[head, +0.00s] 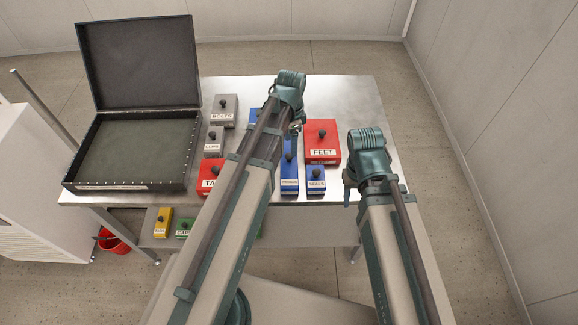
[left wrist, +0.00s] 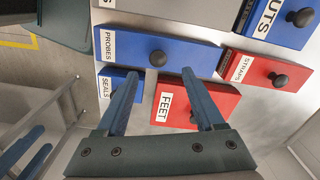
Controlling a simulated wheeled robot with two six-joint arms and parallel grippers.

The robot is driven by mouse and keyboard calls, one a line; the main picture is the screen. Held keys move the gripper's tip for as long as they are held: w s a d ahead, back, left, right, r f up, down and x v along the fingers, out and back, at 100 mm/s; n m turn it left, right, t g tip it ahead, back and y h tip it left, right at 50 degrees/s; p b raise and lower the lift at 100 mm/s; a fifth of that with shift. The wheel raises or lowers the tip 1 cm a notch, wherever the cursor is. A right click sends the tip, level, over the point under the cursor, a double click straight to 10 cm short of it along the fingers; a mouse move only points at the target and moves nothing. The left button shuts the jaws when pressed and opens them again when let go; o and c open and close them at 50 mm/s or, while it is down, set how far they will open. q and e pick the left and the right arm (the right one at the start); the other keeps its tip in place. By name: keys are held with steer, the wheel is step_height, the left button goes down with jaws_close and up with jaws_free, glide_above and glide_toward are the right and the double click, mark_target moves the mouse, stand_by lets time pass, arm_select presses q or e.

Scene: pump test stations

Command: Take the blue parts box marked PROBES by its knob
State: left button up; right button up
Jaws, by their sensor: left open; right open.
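The blue PROBES box (head: 290,172) stands on the metal table, partly hidden by my left arm in the head view. In the left wrist view the PROBES box (left wrist: 185,50) shows its white label and round black knob (left wrist: 158,58). My left gripper (left wrist: 160,72) is open and empty. In that picture the knob appears just beyond and between its two fingertips; I cannot tell the height gap. In the head view my left gripper (head: 297,127) hangs above the boxes. My right gripper (head: 348,188) is at the right, near the table's front edge; its fingers are barely visible.
The blue SEALS box (head: 316,174) and red FEET box (head: 322,133) stand close beside PROBES. Red STRAPS (left wrist: 262,66) and blue NUTS (left wrist: 268,28) boxes are near it too. A dark open case (head: 128,187) fills the table's left. The table's right back is bare.

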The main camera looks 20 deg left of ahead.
mark_target(289, 155)
arm_select(q)
steer(key=shift+s+a+f+b, duration=0.1)
steer(key=shift+f+b, duration=1.25)
steer(key=shift+s+a+f+b, duration=0.1)
steer(key=shift+f+b, duration=1.2)
steer(key=shift+r, duration=0.1)
steer(key=shift+c, duration=0.2)
jaws_close()
